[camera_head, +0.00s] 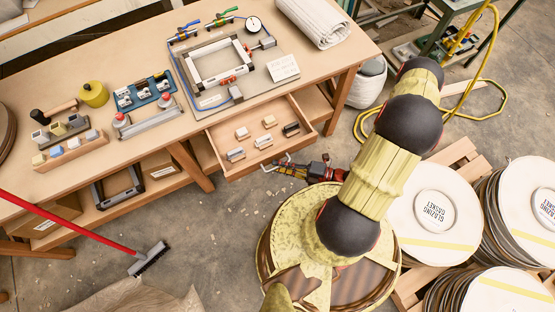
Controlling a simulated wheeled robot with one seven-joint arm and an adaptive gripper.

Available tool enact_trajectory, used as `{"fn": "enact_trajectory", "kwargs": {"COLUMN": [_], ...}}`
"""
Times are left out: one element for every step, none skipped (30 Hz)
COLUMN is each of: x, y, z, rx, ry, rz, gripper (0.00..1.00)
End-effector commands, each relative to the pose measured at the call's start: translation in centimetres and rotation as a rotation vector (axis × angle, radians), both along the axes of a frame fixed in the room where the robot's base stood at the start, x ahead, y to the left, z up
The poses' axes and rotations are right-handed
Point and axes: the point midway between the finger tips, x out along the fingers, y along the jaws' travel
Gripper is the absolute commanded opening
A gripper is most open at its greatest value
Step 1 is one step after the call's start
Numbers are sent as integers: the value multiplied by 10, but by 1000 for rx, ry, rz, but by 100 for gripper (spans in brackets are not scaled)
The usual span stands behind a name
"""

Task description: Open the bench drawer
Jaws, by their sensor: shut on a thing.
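The bench drawer (234,171) stands pulled out from under the front of the wooden workbench (330,75), with its inside showing. Several small pale blocks and one dark block lie in it. My gripper (273,165) is in front of the drawer's front panel, low and just outside it. Its fingers point left at the panel and are shut on what seems to be the drawer handle. The handle itself is too small and covered to make out.
On the bench are a metal frame (217,62) on a grey mat, a blue tray (146,92), a yellow container (94,93) and a rolled cloth (311,22). A red-handled broom (75,228) lies at left. White-topped round stacks (436,212) stand on pallets at right.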

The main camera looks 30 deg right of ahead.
Motion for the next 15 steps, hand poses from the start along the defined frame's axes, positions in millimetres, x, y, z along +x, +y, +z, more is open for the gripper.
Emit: {"fn": "enact_trajectory", "kwargs": {"x": [-1,-1,-2,-2,-2,-2,-2,-2,-2,-2,-2,-2,-2,-2,-2], "y": [0,0,0,0,0,0,0,0,0,0,0,0,0,0,0], "z": [0,0,0,0,0,0,0,0,0,0,0,0,0,0,0], "rx": [1,1,1,1,1,1,1,1,1,1,1,1,1,1,1], "ry": [1,1,1,1,1,1,1,1,1,1,1,1,1,1,1], "rz": [0,0,0,0,0,0,0,0,0,0,0,0,0,0,0], "gripper": [0,0,0,0,0,0,0,0,0,0,0,0,0,9,11]}}
